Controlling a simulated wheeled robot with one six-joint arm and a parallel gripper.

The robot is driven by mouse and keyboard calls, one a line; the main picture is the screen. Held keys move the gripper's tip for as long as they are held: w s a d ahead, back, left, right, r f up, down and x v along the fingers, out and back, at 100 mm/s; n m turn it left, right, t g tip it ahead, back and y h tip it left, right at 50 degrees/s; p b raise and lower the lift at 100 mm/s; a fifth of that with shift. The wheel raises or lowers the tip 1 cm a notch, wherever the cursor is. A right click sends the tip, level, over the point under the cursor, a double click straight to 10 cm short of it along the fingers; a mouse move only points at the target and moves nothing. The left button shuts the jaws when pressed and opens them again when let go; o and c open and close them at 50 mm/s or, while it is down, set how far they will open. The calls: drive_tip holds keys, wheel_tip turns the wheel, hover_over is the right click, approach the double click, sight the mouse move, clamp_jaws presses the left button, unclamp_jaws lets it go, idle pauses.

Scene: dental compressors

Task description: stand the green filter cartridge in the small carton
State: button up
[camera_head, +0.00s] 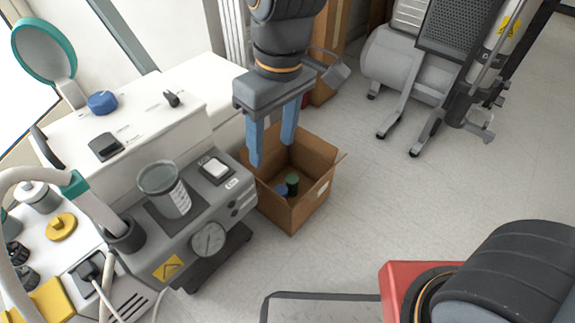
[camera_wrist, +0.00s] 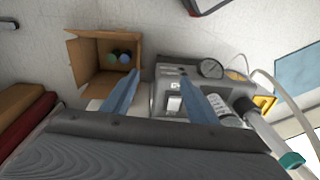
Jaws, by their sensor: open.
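The small carton (camera_head: 311,207) stands open on the floor beside the white and grey machine. Inside it is a dark green cylinder, the green filter cartridge (camera_head: 292,184), which looks upright with its round top showing; its lower part is hard to make out. A blue round item (camera_head: 281,189) is next to it. The wrist view shows the green cartridge (camera_wrist: 112,58) and the blue item (camera_wrist: 124,57) side by side in the carton (camera_wrist: 90,84). My gripper (camera_head: 270,153) is open and empty, its blue fingers pointing down above the carton's machine side, apart from the cartridge.
The machine's panel (camera_head: 222,185) with a gauge (camera_head: 208,240) and a clear cup (camera_head: 168,190) stands close left of the carton. A grey compressor (camera_head: 405,65) stands at the back right. The floor right of the carton is clear. Brown boxes stand behind my arm.

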drive_tip(key=s+d+r+m, duration=0.2)
drive_tip(key=s+d+r, duration=0.1)
drive_tip(key=s, duration=0.6)
drive_tip(key=shift+s+r+m, duration=0.3)
drive_tip(key=shift+r+m, duration=0.1)
drive_tip(key=shift+r, duration=0.05)
drive_tip(key=shift+d+r, duration=0.1)
drive_tip(key=shift+r, duration=0.1)
drive_tip(key=shift+r+y+p, duration=0.3)
drive_tip(key=shift+r+p, duration=0.05)
drive_tip(key=shift+p, duration=0.15)
drive_tip(key=shift+r+m+p, duration=0.3)
